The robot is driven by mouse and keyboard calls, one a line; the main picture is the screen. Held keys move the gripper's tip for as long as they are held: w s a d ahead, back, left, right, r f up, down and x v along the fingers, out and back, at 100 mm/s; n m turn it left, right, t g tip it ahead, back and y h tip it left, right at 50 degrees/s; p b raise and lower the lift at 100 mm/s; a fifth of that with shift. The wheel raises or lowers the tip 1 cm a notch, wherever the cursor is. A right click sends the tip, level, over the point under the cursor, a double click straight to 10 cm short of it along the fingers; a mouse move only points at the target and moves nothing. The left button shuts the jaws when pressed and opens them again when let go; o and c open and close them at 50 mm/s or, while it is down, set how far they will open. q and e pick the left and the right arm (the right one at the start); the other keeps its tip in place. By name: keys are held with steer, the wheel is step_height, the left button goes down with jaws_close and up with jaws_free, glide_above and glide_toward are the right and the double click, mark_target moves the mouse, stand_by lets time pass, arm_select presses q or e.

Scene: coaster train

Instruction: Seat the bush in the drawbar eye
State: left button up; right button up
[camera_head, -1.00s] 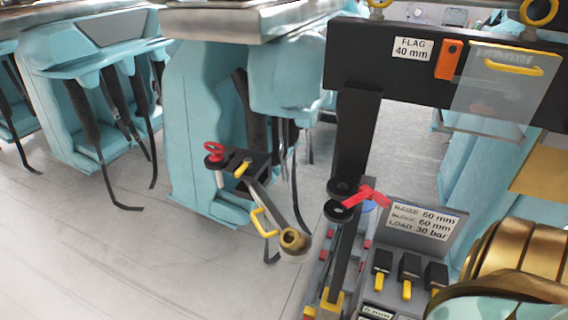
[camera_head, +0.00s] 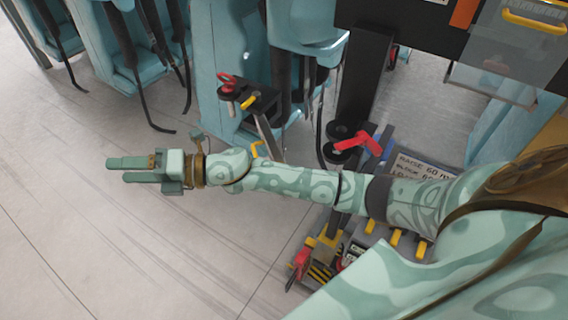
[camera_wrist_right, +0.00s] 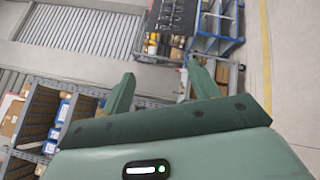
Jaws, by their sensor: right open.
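I cannot tell whether that ring is the bush or part of the eye. My right gripper (camera_head: 117,170) is open and empty over bare floor, left of the drawbar, with its fingers pointing left. In the right wrist view its two green fingers (camera_wrist_right: 160,72) stand apart with nothing between them. My left gripper is not in view.
A red lever (camera_head: 355,143) sits on the dark upright post (camera_head: 364,85). Below it, a placard (camera_head: 409,166) and yellow-tipped switches are partly covered by my arm. Teal train seats (camera_head: 215,50) stand behind. The floor at left is clear. The wrist view shows shelves (camera_wrist_right: 45,112) and a blue cart (camera_wrist_right: 222,30).

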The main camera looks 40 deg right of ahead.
steer(key=s+a+r+n+g+h+p, duration=0.1)
steer(key=s+a+r+n+g, duration=0.1)
steer(key=s+r+n+g, duration=0.55)
steer(key=s+a+r+n+g, duration=0.35)
steer(key=s+n, duration=0.35)
steer(key=n, duration=0.4)
steer(key=w+d+f+n+h, duration=0.25)
steer(key=d+f+h, duration=0.2)
steer(key=d, duration=0.35)
steer(key=w+d+f+n+h, duration=0.1)
steer(key=w+d+f+h, duration=0.2)
steer(key=d+h, duration=0.4)
steer(key=w+d+r+m+h, duration=0.1)
steer(key=d+r+h, duration=0.1)
steer(key=d, duration=0.6)
steer(key=w+d+r+m+h, duration=0.1)
steer(key=w+d+r+h, duration=0.15)
steer(key=d, duration=0.65)
steer(key=f, duration=0.3)
steer(key=s+f, duration=0.1)
steer(key=f, duration=0.2)
steer(key=s+f, duration=0.1)
steer(key=f, duration=0.2)
steer(key=shift+s+f+b, duration=0.2)
steer(key=shift+f+b, duration=0.15)
steer(key=f, duration=0.4)
steer(key=s+f, duration=0.1)
steer(key=shift+f, duration=0.4)
steer(key=c, duration=1.1)
